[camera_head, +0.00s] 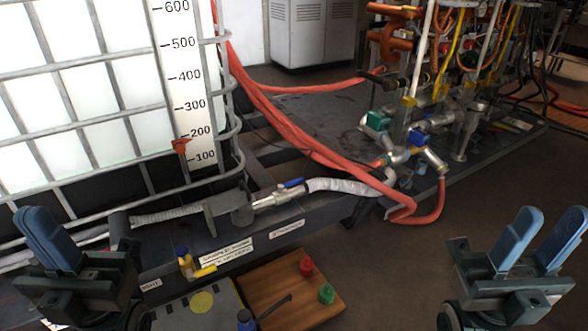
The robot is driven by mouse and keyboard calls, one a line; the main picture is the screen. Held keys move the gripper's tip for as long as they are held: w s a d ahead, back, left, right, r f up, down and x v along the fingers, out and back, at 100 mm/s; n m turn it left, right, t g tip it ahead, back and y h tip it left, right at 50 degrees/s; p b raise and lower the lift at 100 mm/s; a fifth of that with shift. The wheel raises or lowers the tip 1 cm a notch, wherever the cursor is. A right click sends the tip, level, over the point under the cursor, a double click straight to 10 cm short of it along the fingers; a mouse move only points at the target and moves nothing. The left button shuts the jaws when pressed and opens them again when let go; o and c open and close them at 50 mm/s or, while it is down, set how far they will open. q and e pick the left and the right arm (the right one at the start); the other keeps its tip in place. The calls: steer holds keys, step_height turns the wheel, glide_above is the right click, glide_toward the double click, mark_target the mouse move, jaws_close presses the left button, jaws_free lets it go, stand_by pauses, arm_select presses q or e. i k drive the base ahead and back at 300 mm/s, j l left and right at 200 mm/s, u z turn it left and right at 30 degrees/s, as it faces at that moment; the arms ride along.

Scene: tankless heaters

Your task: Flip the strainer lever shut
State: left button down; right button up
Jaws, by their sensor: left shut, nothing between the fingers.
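A small blue lever (291,183) sits on a metal valve fitting (272,198) between the tank outlet and a white hose. It lies roughly along the pipe. A yellow lever (205,271) sticks out from a small brass-coloured fitting (185,261) below the label plates. At the right, pipe fittings carry a green part (377,121) and a blue part (417,137). I cannot tell which of these belongs to the strainer. My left gripper (46,214) is shut and empty at the lower left, apart from the fittings. My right gripper (553,214) is open and empty at the lower right.
A caged white tank (100,85) fills the upper left. Red hoses (290,130) run across the middle to the pipework. A wooden board (265,295) with red and green knobs lies at bottom centre. Dark floor (400,265) is clear between it and my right gripper.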

mark_target(287, 185)
steer(key=i+l, duration=0.2)
steer(key=l, duration=0.2)
steer(key=i+l+u, duration=0.15)
steer(key=l, duration=0.2)
steer(key=i+l, duration=0.2)
steer(key=l, duration=0.25)
steer(key=i+l+u, duration=0.1)
steer(key=l, duration=0.3)
steer(key=i+l+u, duration=0.1)
steer(key=i+l, duration=0.15)
steer(key=l, duration=0.15)
steer(key=i+l, duration=0.15)
steer(key=l, duration=0.3)
steer(key=i+l+u, duration=0.15)
steer(key=l, duration=0.25)
steer(key=i+l, duration=0.1)
steer(key=l, duration=0.35)
